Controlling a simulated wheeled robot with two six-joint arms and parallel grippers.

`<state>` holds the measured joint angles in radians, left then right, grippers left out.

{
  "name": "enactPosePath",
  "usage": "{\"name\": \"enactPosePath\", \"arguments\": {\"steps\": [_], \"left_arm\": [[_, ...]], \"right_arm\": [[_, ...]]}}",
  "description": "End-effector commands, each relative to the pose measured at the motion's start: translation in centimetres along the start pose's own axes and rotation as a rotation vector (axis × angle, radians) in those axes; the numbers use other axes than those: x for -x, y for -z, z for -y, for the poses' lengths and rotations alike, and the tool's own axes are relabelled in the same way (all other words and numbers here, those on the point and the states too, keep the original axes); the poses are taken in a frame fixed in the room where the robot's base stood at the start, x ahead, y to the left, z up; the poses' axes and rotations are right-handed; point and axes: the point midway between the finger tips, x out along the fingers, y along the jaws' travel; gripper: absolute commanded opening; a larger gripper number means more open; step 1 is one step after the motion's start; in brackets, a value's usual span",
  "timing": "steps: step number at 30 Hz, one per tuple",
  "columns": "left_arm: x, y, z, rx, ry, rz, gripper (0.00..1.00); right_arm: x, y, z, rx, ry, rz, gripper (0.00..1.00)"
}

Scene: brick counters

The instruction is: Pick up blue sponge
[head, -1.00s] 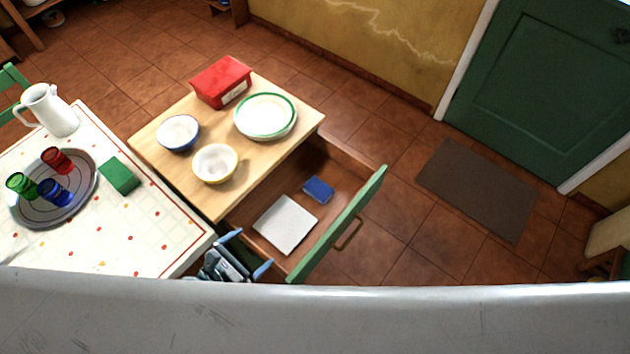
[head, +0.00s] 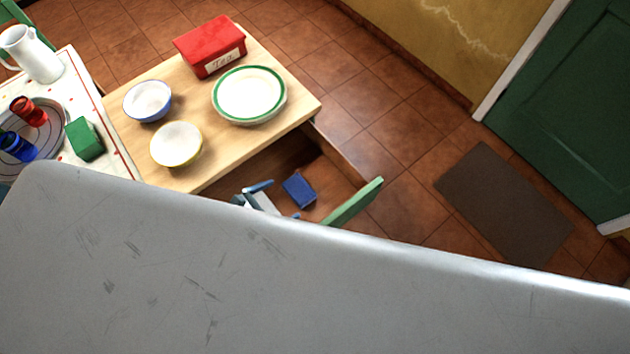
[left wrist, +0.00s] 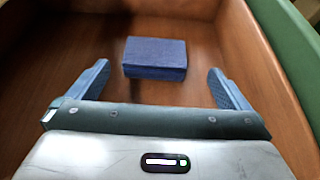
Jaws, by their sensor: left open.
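The blue sponge (head: 299,189) lies flat on the floor of the open wooden drawer (head: 335,183). My left gripper (head: 277,199) is open and empty over the drawer, just left of the sponge, and is partly hidden by a large grey surface in front. In the left wrist view the sponge (left wrist: 155,57) lies ahead, between the lines of the two spread blue fingers of my left gripper (left wrist: 158,85), a little beyond their tips. They do not appear to touch it. My right gripper is out of view.
The green drawer front (head: 354,203) stands to the right. On the wooden top are a blue-rimmed bowl (head: 147,101), a yellow bowl (head: 176,144), plates (head: 249,94) and a red tea box (head: 210,46). A green block (head: 84,139) lies on the left table.

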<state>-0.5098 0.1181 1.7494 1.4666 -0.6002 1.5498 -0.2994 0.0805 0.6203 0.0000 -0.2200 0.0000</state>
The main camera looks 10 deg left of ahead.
Motion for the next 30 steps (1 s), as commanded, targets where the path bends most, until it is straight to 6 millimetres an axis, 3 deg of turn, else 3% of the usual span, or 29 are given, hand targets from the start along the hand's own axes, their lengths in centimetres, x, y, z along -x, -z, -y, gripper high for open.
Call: {"name": "enactPosePath", "arguments": {"steps": [24,30], "left_arm": [[-9.8,-0.2,-0.6,0.003,0.000,0.001,1.00],[-10.8,0.0,-0.6,0.000,0.001,-0.001,1.00]], "right_arm": [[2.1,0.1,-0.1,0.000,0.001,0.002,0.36],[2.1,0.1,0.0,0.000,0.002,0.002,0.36]]}}
